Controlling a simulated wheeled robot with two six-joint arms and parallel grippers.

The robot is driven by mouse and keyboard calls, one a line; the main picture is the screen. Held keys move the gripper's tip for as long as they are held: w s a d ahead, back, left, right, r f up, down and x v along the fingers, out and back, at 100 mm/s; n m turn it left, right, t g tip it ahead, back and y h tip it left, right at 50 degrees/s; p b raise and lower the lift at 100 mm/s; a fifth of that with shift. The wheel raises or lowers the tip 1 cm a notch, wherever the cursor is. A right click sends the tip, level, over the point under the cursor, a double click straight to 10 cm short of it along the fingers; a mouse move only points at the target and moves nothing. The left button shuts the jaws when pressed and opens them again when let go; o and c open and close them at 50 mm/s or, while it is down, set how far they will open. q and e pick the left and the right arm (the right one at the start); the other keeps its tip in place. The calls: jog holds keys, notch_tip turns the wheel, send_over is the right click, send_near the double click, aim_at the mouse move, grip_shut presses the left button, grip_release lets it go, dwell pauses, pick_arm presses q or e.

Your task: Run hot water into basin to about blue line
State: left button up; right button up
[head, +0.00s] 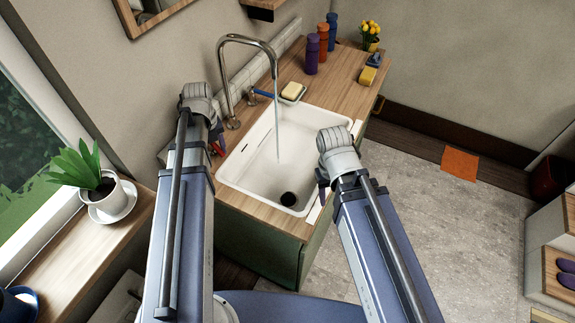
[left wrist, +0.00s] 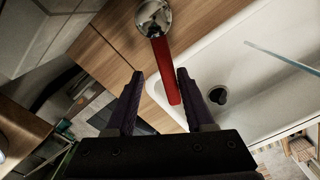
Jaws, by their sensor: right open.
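The white basin (head: 236,170) is set in a wooden counter, with a dark round drain (head: 288,198) at its near end. A thin pale stream (head: 276,115) falls from the curved chrome tap (head: 248,40) into it. I see no clear pool of water and cannot make out a blue line. The red tap lever (left wrist: 165,70) lies between the spread fingers of my left gripper (left wrist: 158,78), nearer the right finger. In the head view my arm mostly hides this gripper. The blue lever (head: 262,93) is farther back. My right gripper (head: 322,178) is open and empty by the basin's right rim.
A soap dish (head: 293,92), several bottles (head: 312,53), a yellow sponge (head: 367,76) and yellow flowers (head: 370,28) stand on the back counter. A potted plant (head: 108,188) is on the left sill. An orange cloth (head: 460,164) lies on the otherwise open floor at right.

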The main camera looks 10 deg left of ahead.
pick_arm(q)
jog(key=shift+s+a, duration=0.15)
jog(key=shift+a, duration=0.1)
dwell(0.3)
jog(key=shift+s+a, duration=0.35)
jog(key=shift+a, duration=0.45)
jog(key=shift+s+a, duration=0.15)
jog(key=shift+a, duration=0.7)
jog(key=shift+d+n, duration=0.55)
jog(key=shift+n, duration=0.45)
dwell(4.8)
